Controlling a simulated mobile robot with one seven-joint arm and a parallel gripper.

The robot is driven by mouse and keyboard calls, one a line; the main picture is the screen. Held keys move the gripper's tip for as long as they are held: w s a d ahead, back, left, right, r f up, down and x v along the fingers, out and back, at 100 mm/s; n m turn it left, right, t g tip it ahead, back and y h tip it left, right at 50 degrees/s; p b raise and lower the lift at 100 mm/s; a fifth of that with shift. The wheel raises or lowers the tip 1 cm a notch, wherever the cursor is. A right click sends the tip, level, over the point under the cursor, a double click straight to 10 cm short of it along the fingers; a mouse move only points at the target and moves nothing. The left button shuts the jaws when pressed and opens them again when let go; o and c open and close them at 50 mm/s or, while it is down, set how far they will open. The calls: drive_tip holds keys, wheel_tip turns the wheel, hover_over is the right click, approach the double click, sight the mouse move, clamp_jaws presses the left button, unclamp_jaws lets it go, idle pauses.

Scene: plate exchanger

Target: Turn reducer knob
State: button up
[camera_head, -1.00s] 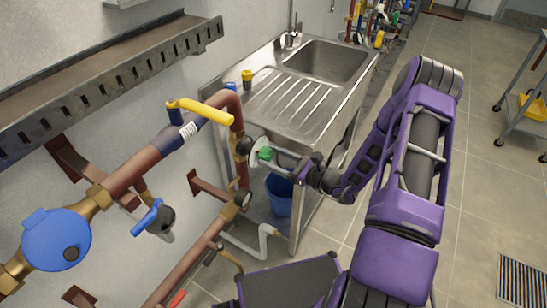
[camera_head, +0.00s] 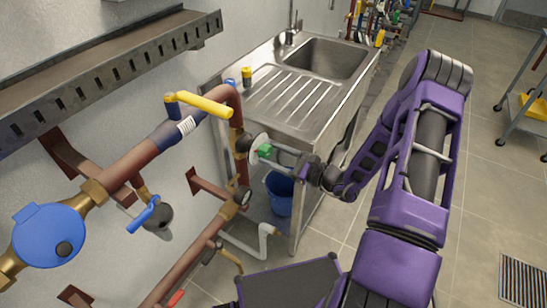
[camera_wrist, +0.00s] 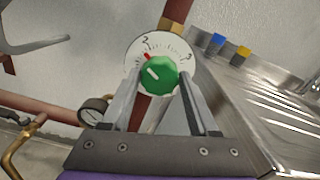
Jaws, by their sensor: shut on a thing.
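The reducer knob (camera_wrist: 159,75) is green with a white pointer line and sits in front of a round white dial (camera_wrist: 172,46) with numbers and a red mark. In the wrist view the pointer aims to the upper left, a little below the red mark. In the head view the knob (camera_head: 265,150) shows as a small green spot on the dial, beside the vertical copper pipe. My gripper (camera_wrist: 158,84) is shut on the knob, one finger on each side. It also shows in the head view (camera_head: 276,154), reaching in from the right.
A steel sink unit (camera_head: 300,105) stands just behind my gripper, with a blue bucket (camera_head: 280,195) below it. A yellow-handled valve (camera_head: 204,104), a blue water meter (camera_head: 48,236) and a pressure gauge (camera_head: 242,196) are on the pipes at left.

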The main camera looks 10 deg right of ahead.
drive_tip(key=n+b, duration=0.1)
drive_tip(key=n, duration=0.1)
drive_tip(key=n+b, duration=0.2)
drive_tip(key=shift+f+n, duration=0.2)
drive_tip(key=shift+n, duration=0.1)
drive_tip(key=n+b, duration=0.3)
drive_tip(key=shift+n, duration=0.4)
drive_tip(key=n+b, duration=0.1)
drive_tip(key=n, duration=0.1)
drive_tip(key=shift+n, duration=0.3)
drive_tip(key=shift+r+n, duration=0.1)
drive_tip(key=shift+n, duration=1.8)
drive_tip(key=o, duration=1.4)
drive_tip(key=shift+s, duration=0.1)
